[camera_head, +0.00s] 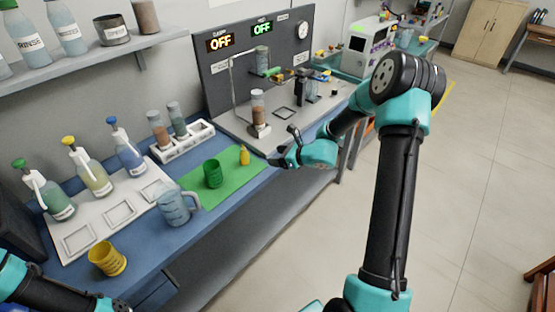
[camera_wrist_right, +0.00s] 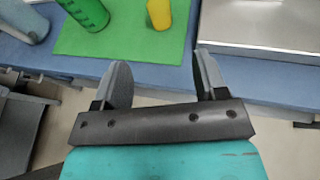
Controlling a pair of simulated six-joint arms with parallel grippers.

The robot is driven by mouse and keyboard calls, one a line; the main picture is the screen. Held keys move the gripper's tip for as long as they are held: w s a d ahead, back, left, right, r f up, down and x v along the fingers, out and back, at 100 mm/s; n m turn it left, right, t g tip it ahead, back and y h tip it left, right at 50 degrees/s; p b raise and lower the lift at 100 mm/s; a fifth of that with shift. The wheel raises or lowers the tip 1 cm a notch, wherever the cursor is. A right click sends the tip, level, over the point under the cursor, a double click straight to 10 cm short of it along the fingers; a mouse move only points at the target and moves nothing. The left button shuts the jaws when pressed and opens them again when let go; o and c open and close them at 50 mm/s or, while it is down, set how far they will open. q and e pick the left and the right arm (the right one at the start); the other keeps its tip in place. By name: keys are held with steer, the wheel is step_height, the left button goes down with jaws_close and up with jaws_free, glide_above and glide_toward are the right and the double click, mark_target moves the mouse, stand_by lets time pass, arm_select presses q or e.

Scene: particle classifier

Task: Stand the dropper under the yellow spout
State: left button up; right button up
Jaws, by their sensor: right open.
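A small yellow bottle, apparently the dropper (camera_head: 245,156), stands upright on the green mat. It also shows at the top of the right wrist view (camera_wrist_right: 159,14), ahead of the space between the fingers. My right gripper (camera_head: 281,149) is open and empty, to the right of the dropper and apart from it; its spread fingers show in the wrist view (camera_wrist_right: 163,80). A pump bottle with a yellow head and spout (camera_head: 69,142) stands between green and blue ones. A square-marked spot (camera_head: 120,212) lies on the white board in front of it.
On the green mat (camera_head: 208,198) stands a green cup (camera_head: 213,174). A clear jug (camera_head: 174,207) and a yellow cup (camera_head: 107,259) stand near the bench's front edge. A white rack (camera_head: 186,141) with vials is behind the mat. A grey panel rig (camera_head: 213,85) stands farther back.

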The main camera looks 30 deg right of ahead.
steer(key=s+a+f+n+g+h, duration=0.1)
steer(key=s+a+f+n+g, duration=0.4)
steer(key=n, duration=0.9)
steer(key=s+a+f+n+g+h, duration=0.2)
steer(key=s+a+f+n+g, duration=0.3)
steer(key=s+a+f+n, duration=0.7)
steer(key=s+f+n, duration=0.2)
steer(key=s+f, duration=0.1)
steer(key=s, duration=0.3)
steer(key=shift+s+a+f+g, duration=0.25)
steer(key=shift+f+g, duration=0.05)
steer(key=shift+f, duration=0.1)
steer(key=shift+o, duration=0.5)
